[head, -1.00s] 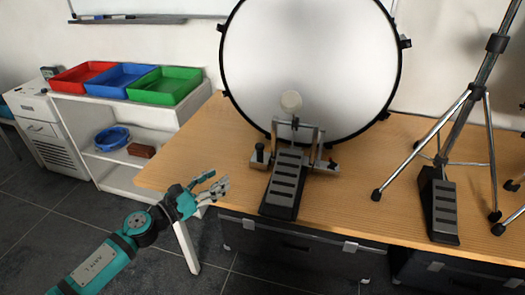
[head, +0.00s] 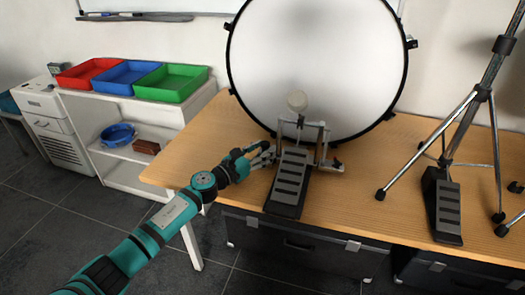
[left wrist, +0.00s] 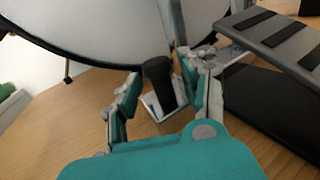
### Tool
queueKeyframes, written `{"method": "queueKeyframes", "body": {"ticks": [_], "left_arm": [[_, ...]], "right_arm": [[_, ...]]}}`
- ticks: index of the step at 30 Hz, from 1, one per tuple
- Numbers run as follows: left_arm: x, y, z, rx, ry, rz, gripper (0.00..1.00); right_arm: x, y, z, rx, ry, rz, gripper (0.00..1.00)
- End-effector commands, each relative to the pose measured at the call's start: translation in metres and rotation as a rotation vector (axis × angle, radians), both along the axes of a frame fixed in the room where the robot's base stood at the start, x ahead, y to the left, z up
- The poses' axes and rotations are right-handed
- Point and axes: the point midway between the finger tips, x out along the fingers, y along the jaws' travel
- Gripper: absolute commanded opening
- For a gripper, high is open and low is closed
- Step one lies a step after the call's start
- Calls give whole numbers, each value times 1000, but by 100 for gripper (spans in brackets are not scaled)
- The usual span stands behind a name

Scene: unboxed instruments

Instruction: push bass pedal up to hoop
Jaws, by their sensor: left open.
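The bass drum (head: 330,60) stands on the wooden table, with a dark hoop (head: 229,75) around its white head. I cannot tell whether pedal and hoop touch. My left gripper (head: 267,155) is open at the pedal's left side. In the left wrist view its fingers (left wrist: 165,100) stand on both sides of a black upright knob (left wrist: 158,72) on the pedal's metal base; contact is unclear. The footboard (left wrist: 285,42) shows at right. My right gripper is not in view.
A hi-hat stand (head: 470,130) with its own pedal (head: 442,205) and splayed legs stands on the right. Red, blue and green trays (head: 170,82) sit on a white shelf at left. Black cases (head: 295,243) lie below the table. The table left of the drum is clear.

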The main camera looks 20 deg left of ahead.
Motion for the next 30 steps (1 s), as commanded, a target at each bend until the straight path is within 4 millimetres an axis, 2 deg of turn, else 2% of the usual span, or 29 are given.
{"method": "queueKeyframes", "body": {"ticks": [9, 19, 30], "left_arm": [[2, -1, 0, 1, 0, -1, 42], [2, -1, 0, 1, 0, 0, 0], [4, 0, -1, 2, -1, 1, 0]], "right_arm": [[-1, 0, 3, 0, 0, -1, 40], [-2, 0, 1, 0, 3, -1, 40], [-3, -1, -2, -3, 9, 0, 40]]}}
